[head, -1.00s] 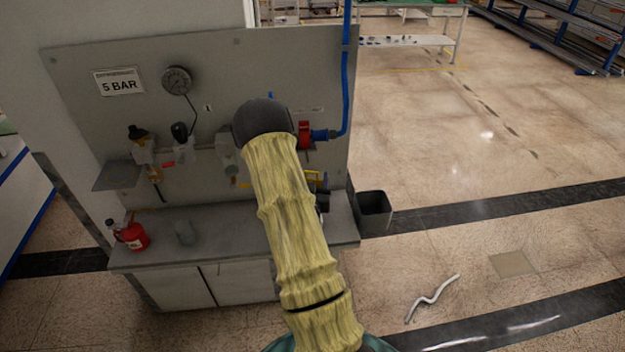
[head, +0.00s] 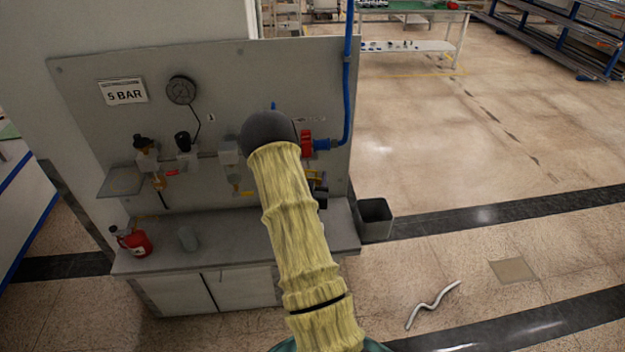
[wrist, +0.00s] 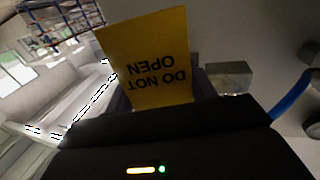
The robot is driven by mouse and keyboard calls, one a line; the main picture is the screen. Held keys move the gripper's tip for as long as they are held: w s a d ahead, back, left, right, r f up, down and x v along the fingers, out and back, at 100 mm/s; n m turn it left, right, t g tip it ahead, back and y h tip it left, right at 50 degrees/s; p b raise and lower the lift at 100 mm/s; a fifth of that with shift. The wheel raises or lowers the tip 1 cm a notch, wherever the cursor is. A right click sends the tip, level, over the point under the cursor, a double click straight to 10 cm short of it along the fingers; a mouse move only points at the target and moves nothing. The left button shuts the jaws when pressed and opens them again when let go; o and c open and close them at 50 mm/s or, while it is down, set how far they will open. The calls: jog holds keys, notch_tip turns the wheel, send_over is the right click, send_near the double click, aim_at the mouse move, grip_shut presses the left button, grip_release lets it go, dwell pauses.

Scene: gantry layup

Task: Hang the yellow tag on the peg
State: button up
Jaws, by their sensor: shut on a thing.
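The yellow tag (wrist: 150,55) shows large in the wrist view, with "DO NOT OPEN" printed in black and upside down there. My gripper (wrist: 157,97) is shut on the tag's lower part in that view, and the tag stands out past the dark fingers. In the head view my arm covers the gripper and most of the tag. I cannot make out the peg for certain in either view; my arm hides part of the grey panel (head: 90,125).
The panel carries a gauge (head: 181,90), a "5 BAR" sign (head: 123,92), valves, a red fitting (head: 306,143) and a blue hose (head: 347,95). A dark bin (head: 374,219) stands right.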

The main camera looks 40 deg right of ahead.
jog(key=shift+w+d+f+b, duration=0.2)
jog(key=shift+w+d+b, duration=0.15)
jog(key=shift+w, duration=0.25)
jog(key=shift+w+d+f+b, duration=0.2)
jog(key=shift+w+d, duration=0.2)
jog(key=shift+w, duration=0.2)
jog(key=shift+w+d+f+b, duration=0.2)
jog(key=shift+w+d+b, duration=0.15)
jog(key=shift+w, duration=0.25)
jog(key=o, duration=1)
jog(key=shift+o, duration=0.2)
